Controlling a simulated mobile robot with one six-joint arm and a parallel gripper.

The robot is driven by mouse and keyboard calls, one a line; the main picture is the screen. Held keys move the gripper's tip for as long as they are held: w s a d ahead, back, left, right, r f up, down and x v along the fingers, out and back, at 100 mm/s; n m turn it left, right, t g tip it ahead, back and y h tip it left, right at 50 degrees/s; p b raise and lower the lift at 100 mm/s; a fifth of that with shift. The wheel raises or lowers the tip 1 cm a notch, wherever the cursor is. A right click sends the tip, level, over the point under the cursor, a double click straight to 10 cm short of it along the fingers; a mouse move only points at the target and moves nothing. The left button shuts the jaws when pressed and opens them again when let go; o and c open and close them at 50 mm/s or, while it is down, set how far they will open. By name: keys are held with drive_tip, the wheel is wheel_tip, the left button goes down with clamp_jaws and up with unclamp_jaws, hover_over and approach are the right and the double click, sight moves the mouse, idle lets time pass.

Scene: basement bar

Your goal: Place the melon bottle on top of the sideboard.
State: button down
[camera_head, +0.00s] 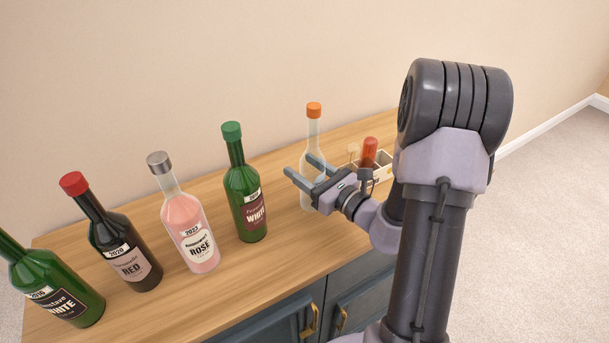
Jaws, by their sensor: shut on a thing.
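A clear bottle with an orange cap (313,128) is upright at the right part of the wooden-topped sideboard (290,255). It seems to be the melon bottle; no label can be read. My gripper (299,165) reaches in from the right and is shut on this bottle at its upper body. The fingers hide part of the bottle. Its base is at or just over the sideboard top; I cannot tell whether it touches.
To the left stand a green-capped white wine (246,190), a rosé (187,225), a red-capped red wine (120,245) and another green bottle (50,285). A box (378,178) with a red-topped item (369,152) sits right of the held bottle, partly behind my arm.

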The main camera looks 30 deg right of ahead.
drive_tip(key=c, duration=1)
unclamp_jaws()
drive_tip(key=shift+f, duration=0.25)
drive_tip(key=o, duration=0.4)
drive_tip(key=shift+o, duration=0.2)
drive_tip(key=shift+r, duration=0.15)
drive_tip(key=p+v, duration=0.1)
drive_tip(key=v, duration=1.1)
drive_tip(key=shift+p, duration=0.4)
drive_tip(key=shift+s, duration=0.1)
